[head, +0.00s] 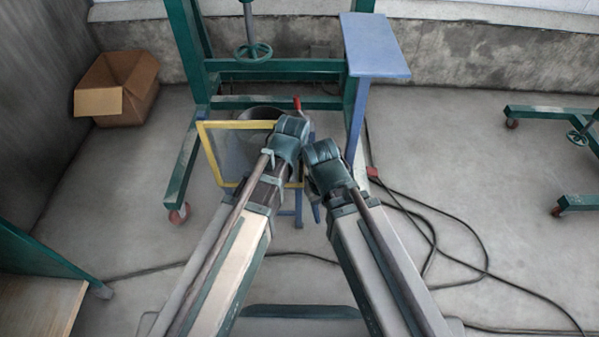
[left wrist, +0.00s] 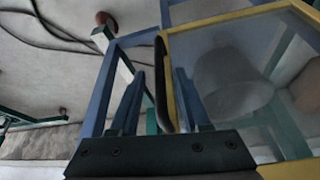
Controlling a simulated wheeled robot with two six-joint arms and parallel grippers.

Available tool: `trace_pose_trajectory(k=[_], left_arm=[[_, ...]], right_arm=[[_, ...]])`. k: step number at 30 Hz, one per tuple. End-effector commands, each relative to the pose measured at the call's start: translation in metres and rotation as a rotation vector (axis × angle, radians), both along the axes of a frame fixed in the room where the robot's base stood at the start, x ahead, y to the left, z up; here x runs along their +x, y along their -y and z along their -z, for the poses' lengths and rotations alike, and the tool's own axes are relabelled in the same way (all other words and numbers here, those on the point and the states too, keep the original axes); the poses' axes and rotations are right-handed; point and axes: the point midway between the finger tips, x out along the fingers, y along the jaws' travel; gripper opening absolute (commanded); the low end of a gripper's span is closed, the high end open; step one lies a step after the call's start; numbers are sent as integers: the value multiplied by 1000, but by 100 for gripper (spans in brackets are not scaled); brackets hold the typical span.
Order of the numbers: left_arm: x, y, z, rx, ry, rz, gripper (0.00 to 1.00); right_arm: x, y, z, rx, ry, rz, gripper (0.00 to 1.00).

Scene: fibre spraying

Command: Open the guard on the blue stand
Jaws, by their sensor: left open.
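The guard is a yellow frame (head: 203,150) with a see-through panel, in front of the green machine frame in the head view. Blue legs of its stand (head: 298,208) show below my wrists. In the left wrist view the guard's yellow edge (left wrist: 230,17) runs close to my left gripper (left wrist: 160,76). Its fingers are open, one on each side of a dark upright handle (left wrist: 160,85) along that edge. I cannot tell whether they touch it. In the head view my left wrist hides the guard's right side. My right wrist is beside the left, and its jaws are not clear.
A green frame (head: 285,66) with a handwheel stands behind. A blue table (head: 372,45) is at its right. An open cardboard box (head: 118,88) sits at the back left. Black cables (head: 430,215) lie on the floor at right. Another green wheeled frame (head: 565,113) is far right.

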Motion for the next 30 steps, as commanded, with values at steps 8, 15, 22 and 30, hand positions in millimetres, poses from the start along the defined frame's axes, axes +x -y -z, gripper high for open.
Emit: trace_pose_trajectory(k=[8,15,22,30], left_arm=[[8,7,33,0,0,1,47],[9,8,32,0,0,1,47],[9,8,32,0,0,1,20],[9,8,32,0,0,1,0]], right_arm=[[0,-1,33,4,0,-6,50],[0,-1,33,5,0,-6,50],[0,-1,32,5,0,-6,50],[0,-1,33,5,0,-6,50]])
